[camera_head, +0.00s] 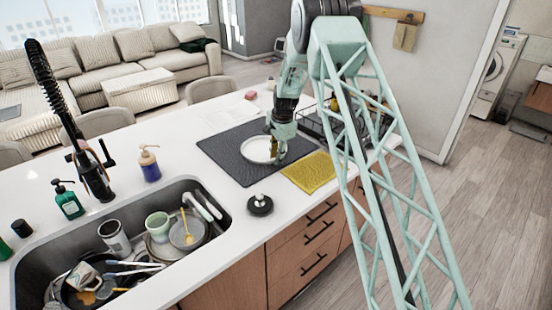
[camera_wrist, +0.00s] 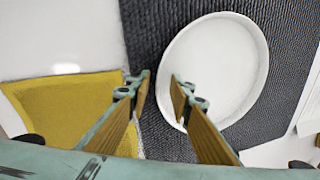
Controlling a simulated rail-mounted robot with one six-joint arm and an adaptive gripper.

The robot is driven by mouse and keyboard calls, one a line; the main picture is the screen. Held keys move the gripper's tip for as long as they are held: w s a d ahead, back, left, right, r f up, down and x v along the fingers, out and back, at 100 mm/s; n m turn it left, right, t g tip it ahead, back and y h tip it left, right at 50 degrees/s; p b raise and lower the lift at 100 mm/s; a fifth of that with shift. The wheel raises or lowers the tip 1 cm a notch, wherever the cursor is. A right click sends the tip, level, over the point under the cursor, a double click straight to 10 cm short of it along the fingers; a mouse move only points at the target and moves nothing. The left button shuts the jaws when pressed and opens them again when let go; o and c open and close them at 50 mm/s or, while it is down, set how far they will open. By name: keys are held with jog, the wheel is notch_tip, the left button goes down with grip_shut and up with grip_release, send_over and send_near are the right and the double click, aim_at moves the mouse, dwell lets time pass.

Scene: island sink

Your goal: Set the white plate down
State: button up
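The white plate (camera_head: 257,150) lies on the dark mat on the island counter and looks flat. In the wrist view the plate (camera_wrist: 225,62) fills the upper right. My gripper (camera_head: 276,150) points down at the plate's right edge in the head view. In the wrist view my gripper (camera_wrist: 161,80) is open, with the plate's near rim between its fingertips. One finger is over the plate and the other is over the mat. A gap shows between the fingers and the rim. Whether the plate fully touches the mat is hard to tell.
The dark mat (camera_head: 222,153) has a yellow cloth (camera_head: 309,172) beside it. A dish rack (camera_head: 318,122) stands behind, near my arm. The sink (camera_head: 40,262) holds several dirty dishes. A black stopper (camera_head: 260,205) and a soap bottle (camera_head: 149,164) stand on the counter.

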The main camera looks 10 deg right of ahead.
jog(key=v, duration=1.1)
jog(key=shift+r, duration=0.35)
jog(key=shift+r, duration=0.1)
dwell(0.5)
